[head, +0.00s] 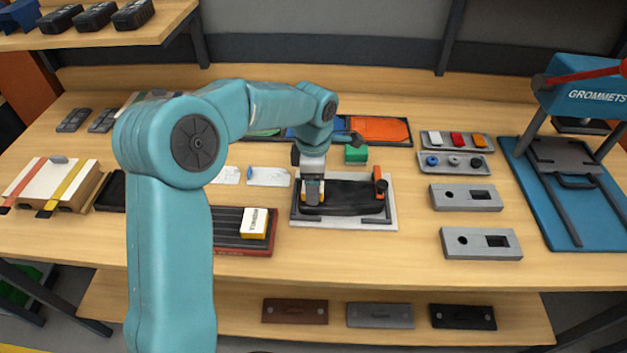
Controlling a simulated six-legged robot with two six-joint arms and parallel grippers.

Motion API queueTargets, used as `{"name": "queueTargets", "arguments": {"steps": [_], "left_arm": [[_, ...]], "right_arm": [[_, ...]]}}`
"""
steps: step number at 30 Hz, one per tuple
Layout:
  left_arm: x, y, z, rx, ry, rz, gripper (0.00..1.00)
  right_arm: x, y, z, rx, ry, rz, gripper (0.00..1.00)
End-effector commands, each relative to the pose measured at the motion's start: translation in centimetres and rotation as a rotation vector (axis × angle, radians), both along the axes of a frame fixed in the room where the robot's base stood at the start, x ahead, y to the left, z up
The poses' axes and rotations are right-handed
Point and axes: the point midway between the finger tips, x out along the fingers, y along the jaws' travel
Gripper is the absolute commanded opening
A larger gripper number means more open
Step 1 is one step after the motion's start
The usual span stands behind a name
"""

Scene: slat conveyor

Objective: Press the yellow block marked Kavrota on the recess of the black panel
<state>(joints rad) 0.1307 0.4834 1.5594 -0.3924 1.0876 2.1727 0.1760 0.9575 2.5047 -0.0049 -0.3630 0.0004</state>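My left gripper (313,199) points straight down over the left end of the black panel (352,196). Its fingers appear shut on a small yellow block (305,197), which is low at the panel's surface. Most of this block and any marking on it are hidden by the fingers. The recess is not visible beneath them, so I cannot tell whether the block sits in it. The panel lies on a light grey plate (340,223). Another block (256,222), yellow with a white lettered top, rests on the dark slat conveyor (228,219). My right gripper is not in view.
An orange-topped post (380,187) stands at the plate's right side. A green block (356,154) is behind the panel. Grey fixtures (466,198) and a blue grommet press (575,200) are to the right. Bare tabletop lies in front of the plate.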

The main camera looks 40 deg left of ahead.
Motion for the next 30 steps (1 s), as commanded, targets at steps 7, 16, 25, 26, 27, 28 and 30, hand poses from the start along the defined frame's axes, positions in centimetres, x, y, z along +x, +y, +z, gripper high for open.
{"name": "queueTargets", "arguments": {"steps": [7,16,25,26,27,28,30], "left_arm": [[0.0,0.0,-0.09,0.0,0.0,0.0,0.47],[0.0,0.0,-0.42,0.0,0.0,0.0,0.47],[-0.02,-0.01,-0.51,-0.001,0.001,0.0,0.47],[-0.02,-0.01,-0.51,0.0,0.001,0.0,0.47],[-0.02,-0.01,-0.53,0.0,0.001,0.0,0.47],[-0.02,-0.01,-0.54,0.0,0.001,0.0,0.47],[-0.02,-0.01,-0.58,0.0,0.001,0.0,0.47]], "right_arm": [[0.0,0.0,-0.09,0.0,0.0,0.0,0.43],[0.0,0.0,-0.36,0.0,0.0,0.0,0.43],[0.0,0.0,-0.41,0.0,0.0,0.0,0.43],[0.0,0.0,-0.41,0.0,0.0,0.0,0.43],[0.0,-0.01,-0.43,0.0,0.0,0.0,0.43],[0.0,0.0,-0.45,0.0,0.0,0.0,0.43],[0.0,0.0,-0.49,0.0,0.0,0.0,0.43]]}}
